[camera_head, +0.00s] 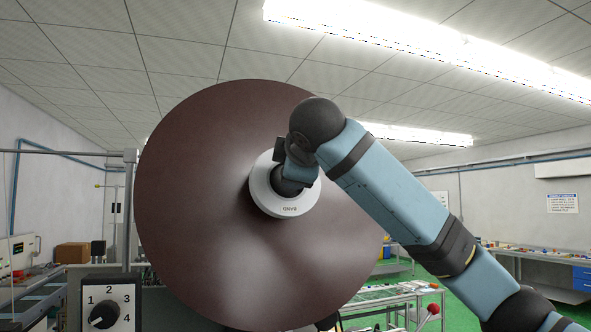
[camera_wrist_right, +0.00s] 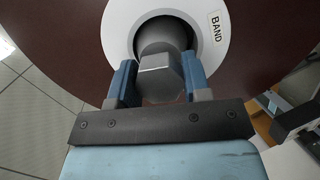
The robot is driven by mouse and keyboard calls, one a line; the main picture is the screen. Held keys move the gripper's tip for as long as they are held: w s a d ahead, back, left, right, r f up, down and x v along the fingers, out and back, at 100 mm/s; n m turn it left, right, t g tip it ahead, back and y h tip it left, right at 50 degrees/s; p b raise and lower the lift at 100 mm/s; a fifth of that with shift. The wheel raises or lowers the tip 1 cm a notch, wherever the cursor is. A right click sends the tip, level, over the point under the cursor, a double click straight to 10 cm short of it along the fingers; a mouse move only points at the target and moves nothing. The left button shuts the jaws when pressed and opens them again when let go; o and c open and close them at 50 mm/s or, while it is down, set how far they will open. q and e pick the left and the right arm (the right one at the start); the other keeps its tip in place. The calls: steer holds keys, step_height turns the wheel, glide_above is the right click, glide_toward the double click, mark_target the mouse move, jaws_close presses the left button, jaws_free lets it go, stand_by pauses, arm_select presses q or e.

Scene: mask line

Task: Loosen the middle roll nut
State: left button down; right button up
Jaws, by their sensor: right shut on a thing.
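A large dark red-brown roll (camera_head: 190,200) fills the middle of the head view, with a white ring labelled BAND (camera_head: 285,208) at its centre. In the right wrist view the white ring (camera_wrist_right: 118,30) surrounds a dark opening, and a grey nut (camera_wrist_right: 160,75) sticks out from it. My right gripper (camera_wrist_right: 158,85) has its two blue fingers on either side of the nut, shut on it. In the head view my right arm reaches in from the right and its wrist hides the nut and fingers. My left gripper is not in view.
A control box with a numbered dial (camera_head: 104,313) stands at the lower left, beside a grey metal post (camera_head: 129,210). A red ball knob (camera_head: 433,309) is at the lower right. Workbenches (camera_head: 540,255) with small items stand farther back.

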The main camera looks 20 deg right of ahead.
steer(key=n+t, duration=0.1)
steer(key=n, duration=0.6)
steer(key=n+t+y, duration=0.1)
steer(key=n, duration=0.6)
steer(key=shift+f, duration=0.1)
steer(key=n+y, duration=0.1)
steer(key=n, duration=0.9)
steer(key=n+y, duration=0.1)
steer(key=n, duration=0.3)
steer(key=shift+y, duration=0.3)
steer(key=o, duration=0.9)
steer(key=shift+o, duration=0.2)
steer(key=shift+s, duration=0.1)
